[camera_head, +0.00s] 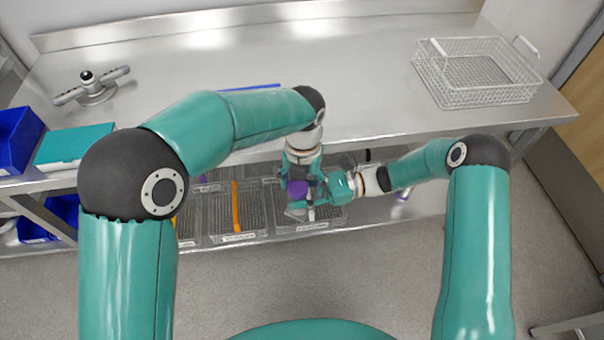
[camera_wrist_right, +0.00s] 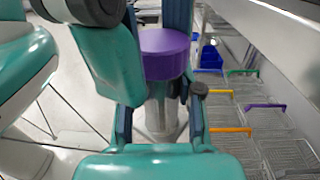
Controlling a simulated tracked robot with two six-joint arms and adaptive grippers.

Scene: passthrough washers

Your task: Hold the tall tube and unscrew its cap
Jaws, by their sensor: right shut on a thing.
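The tall tube has a wide purple cap (camera_head: 297,188), partly hidden by my arms in the head view. In the right wrist view the cap (camera_wrist_right: 165,52) sits on top of the upright, greyish tube (camera_wrist_right: 157,112). My right gripper (camera_wrist_right: 162,118) has a finger on each side of the tube, below the cap, and is shut on it. My left gripper (camera_head: 301,176) points down from above at the cap. Its dark fingers show beside and above the cap in the right wrist view, but whether they touch it is unclear.
Wire baskets with coloured handles, such as an orange one (camera_head: 236,207), line the lower shelf beside the tube. The steel counter (camera_head: 350,80) overhangs close behind my grippers. Blue bins (camera_head: 18,138) are at the left.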

